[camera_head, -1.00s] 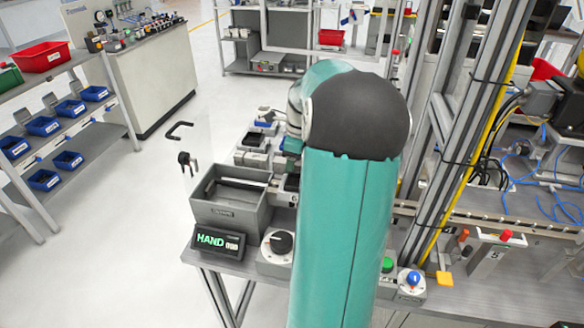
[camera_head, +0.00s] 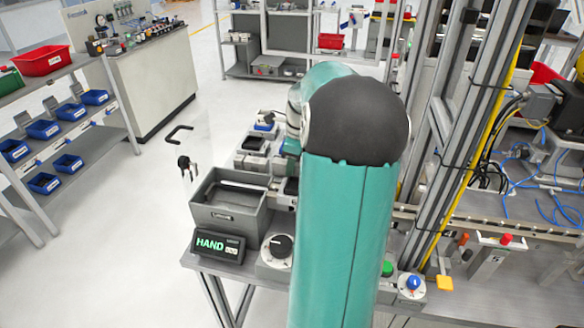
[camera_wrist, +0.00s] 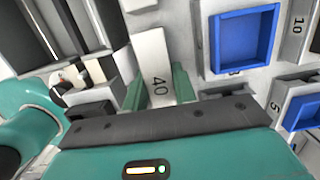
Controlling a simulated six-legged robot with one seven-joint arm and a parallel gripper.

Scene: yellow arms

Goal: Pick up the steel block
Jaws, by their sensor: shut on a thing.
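The block's lower end is hidden by the gripper body. In the head view, my teal arm covers most of the gripper area and I cannot make out the block there.
A grey open bin (camera_head: 232,204) stands on the bench left of my arm, behind a "HAND" display (camera_head: 218,246). A dial box (camera_head: 277,248) is beside it. The wrist view shows a blue-lined tray (camera_wrist: 243,40) close right of the block. A metal post (camera_head: 470,130) rises right of my arm.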

